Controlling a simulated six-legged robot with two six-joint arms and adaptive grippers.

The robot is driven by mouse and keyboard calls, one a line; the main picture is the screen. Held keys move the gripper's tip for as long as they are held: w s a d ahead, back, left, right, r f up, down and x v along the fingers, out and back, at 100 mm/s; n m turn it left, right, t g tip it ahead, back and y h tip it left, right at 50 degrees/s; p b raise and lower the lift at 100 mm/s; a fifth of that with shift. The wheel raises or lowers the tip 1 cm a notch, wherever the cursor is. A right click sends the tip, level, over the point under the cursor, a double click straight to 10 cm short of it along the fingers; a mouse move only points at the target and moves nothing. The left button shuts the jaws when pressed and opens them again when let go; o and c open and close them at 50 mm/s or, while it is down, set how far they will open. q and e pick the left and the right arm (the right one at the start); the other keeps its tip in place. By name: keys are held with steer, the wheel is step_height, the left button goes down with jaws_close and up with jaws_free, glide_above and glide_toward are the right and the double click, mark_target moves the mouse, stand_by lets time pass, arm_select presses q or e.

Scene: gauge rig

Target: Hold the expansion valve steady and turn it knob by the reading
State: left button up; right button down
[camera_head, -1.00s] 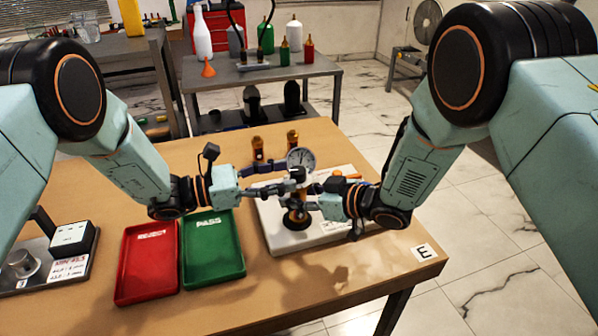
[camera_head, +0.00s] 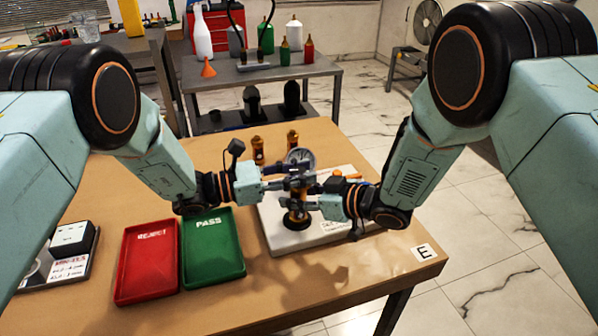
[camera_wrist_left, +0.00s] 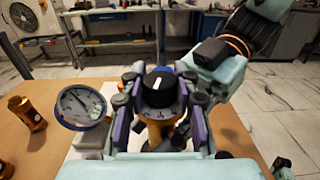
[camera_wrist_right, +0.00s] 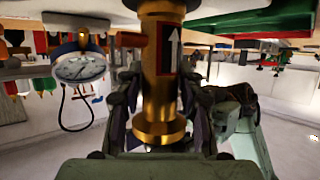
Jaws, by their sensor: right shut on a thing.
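The expansion valve stands upright on the white rig plate (camera_head: 330,230). Its brass body (camera_wrist_right: 160,90) bears an arrow label. My right gripper (camera_head: 305,203) is shut on this body from the right. The black knob (camera_wrist_left: 160,88), with a white mark, is on top of the valve. My left gripper (camera_head: 290,183) is at knob height, its fingers apart on either side of the knob; I cannot tell whether they touch it. The dial gauge (camera_head: 300,158) is behind the valve. It also shows in the left wrist view (camera_wrist_left: 80,105), its figures too small to read.
Two more brass valves (camera_head: 258,150) (camera_head: 292,140) stand behind the rig. A green PASS tray (camera_head: 212,270) and a red REJECT tray (camera_head: 146,288) lie left of it, both empty. A sign and a white-topped box (camera_head: 72,236) are at the far left.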

arm_select(q)
jaws_close()
steer(key=shift+m+g+h, duration=0.4)
steer(key=shift+m+g, duration=1.1)
steer(key=shift+g, duration=0.8)
steer(key=o, duration=0.6)
jaws_free()
steer(key=shift+a, duration=0.15)
